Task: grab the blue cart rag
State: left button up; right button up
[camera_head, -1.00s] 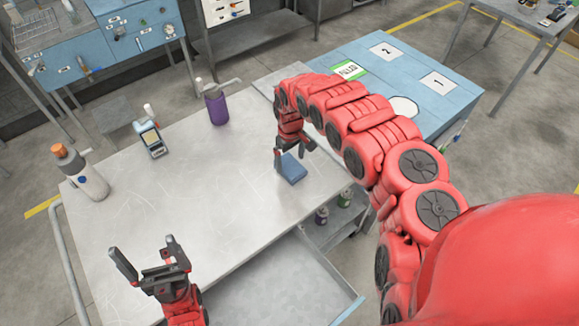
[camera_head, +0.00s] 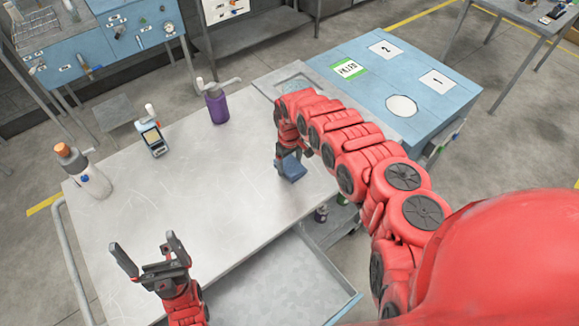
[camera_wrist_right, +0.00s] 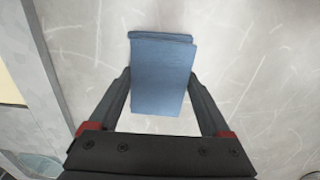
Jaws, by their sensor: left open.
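The blue rag (camera_head: 292,169) is a folded cloth lying on the grey metal cart top (camera_head: 190,190), near its right edge. My right gripper (camera_head: 290,160) is over the rag, pointing down. In the right wrist view the rag (camera_wrist_right: 160,72) lies between the two fingers of my right gripper (camera_wrist_right: 160,85), which are spread on either side of it. The lower end of the rag reaches in between the fingers; I cannot tell whether they touch it. My left gripper (camera_head: 150,256) is open and empty over the cart's front left.
An open drawer (camera_head: 275,285) juts from the front. A blue cabinet (camera_head: 410,60) stands at the right. The cart's middle is clear.

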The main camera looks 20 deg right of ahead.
jog(key=c, duration=0.3)
jog(key=shift+r, duration=0.1)
